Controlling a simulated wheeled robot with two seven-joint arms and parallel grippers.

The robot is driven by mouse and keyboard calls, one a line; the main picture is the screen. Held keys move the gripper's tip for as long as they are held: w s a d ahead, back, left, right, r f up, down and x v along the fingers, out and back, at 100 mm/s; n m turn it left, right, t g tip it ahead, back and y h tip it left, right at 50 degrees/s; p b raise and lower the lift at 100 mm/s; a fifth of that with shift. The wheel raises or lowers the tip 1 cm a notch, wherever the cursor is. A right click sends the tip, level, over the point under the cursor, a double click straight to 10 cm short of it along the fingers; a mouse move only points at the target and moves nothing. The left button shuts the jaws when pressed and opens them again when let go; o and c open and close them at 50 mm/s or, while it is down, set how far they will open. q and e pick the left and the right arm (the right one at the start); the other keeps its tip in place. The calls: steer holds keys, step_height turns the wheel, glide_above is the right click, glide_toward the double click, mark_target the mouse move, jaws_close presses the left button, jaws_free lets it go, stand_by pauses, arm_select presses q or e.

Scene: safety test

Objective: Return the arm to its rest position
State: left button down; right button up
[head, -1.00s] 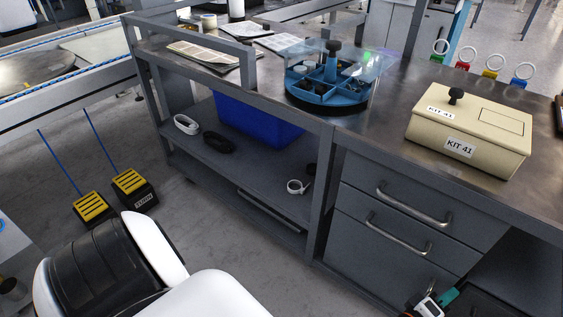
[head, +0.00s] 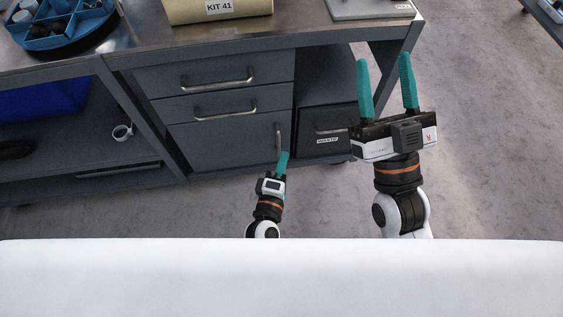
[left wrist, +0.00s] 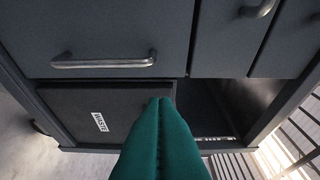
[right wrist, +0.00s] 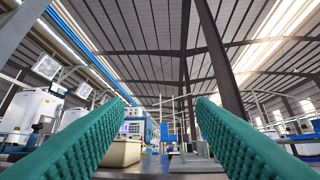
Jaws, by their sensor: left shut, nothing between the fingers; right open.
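In the head view my left gripper (head: 284,160) is low in front of the grey cabinet. Its teal fingers are together, with nothing between them. In the left wrist view the closed fingers (left wrist: 160,105) point toward the cabinet front and the dark bin below. My right gripper (head: 385,75) is further right in the head view, raised with its teal fingers spread apart and empty. In the right wrist view the open fingers (right wrist: 160,100) frame a ceiling, with the bench top low in the picture.
A workbench (head: 310,28) with handled drawers (head: 220,75) stands in front. It carries a beige KIT 41 box (head: 215,10), a blue round tray (head: 62,25) and a grey plate (head: 370,8). A labelled dark bin (head: 328,128) is under the bench. Floor at the right (head: 490,140) is clear.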

arm_select(q)
steer(key=shift+s+a, duration=0.15)
steer(key=shift+s, duration=0.45)
arm_select(e)
steer(key=shift+w+f+g, duration=0.3)
steer(key=shift+f+g, duration=0.1)
